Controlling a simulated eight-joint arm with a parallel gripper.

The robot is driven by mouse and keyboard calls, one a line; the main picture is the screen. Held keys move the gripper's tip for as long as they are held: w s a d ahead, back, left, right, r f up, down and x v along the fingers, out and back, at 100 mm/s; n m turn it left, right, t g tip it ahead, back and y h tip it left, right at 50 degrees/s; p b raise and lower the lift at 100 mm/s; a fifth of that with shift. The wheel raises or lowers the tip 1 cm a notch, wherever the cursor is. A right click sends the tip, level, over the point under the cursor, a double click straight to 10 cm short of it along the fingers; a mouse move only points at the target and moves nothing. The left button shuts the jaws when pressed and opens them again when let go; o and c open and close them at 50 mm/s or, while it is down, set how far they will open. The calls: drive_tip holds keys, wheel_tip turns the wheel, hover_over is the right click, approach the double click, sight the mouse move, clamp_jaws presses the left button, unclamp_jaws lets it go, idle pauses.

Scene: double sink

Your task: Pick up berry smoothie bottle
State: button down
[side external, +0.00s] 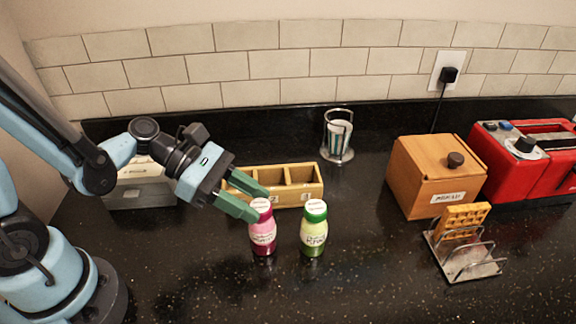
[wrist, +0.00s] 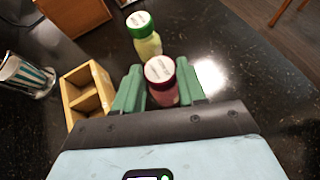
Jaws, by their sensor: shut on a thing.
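The berry smoothie bottle (side external: 263,232) is pink with a dark red cap and a white label, and stands upright on the black counter. My gripper (side external: 256,201) reaches it from the upper left, with its green fingers at the cap and neck. In the wrist view the bottle (wrist: 161,82) sits between the two green fingers (wrist: 158,90), which are shut on it. Its lower part is hidden in the wrist view. A green smoothie bottle (side external: 313,230) stands upright just to its right, apart from the gripper.
A wooden compartment box (side external: 300,200) stands close behind the bottles. Behind it is a glass holder (side external: 338,140) with striped contents. A wooden bread box (side external: 425,180), a red toaster (side external: 540,165) and a toast rack (side external: 468,262) stand to the right. The front counter is clear.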

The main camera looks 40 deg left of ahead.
drive_tip(key=shift+r, duration=0.15)
wheel_tip(320, 180, up, 10)
drive_tip(key=shift+f, duration=0.25)
idle(0.5)
idle(2.0)
wheel_tip(320, 180, up, 5)
wheel_tip(320, 180, down, 5)
idle(1.6)
